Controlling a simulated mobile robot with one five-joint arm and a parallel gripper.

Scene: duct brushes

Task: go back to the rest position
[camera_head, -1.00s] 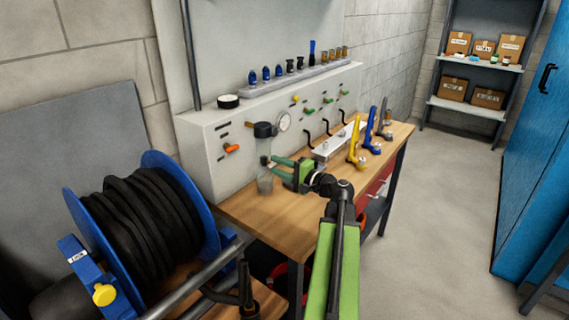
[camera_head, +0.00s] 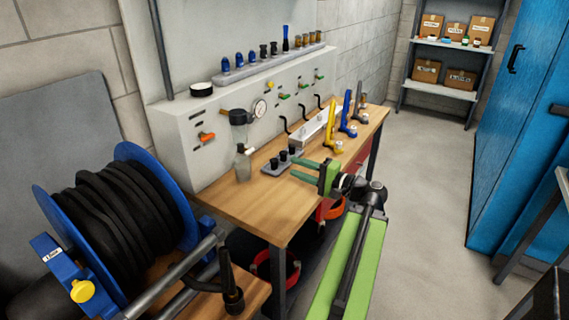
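My gripper (camera_head: 294,169) has two green fingers that point left over the wooden workbench (camera_head: 234,203), near its right edge. The fingers are apart, with nothing seen between them. The tips are close to a small grey rack (camera_head: 271,170) with several black pegs; I cannot tell whether they touch it. A clear bottle (camera_head: 243,165) stands left of the gripper, below a dark filter head with a gauge (camera_head: 259,108), and is apart from the fingers. My green arm reaches up from the bottom of the picture.
A yellow tool (camera_head: 332,127) and a blue tool (camera_head: 348,115) stand behind the gripper. A blue hose reel (camera_head: 155,169) fills the left. Blue cabinets (camera_head: 526,115) stand at the right. The floor (camera_head: 425,180) between bench and cabinets is clear.

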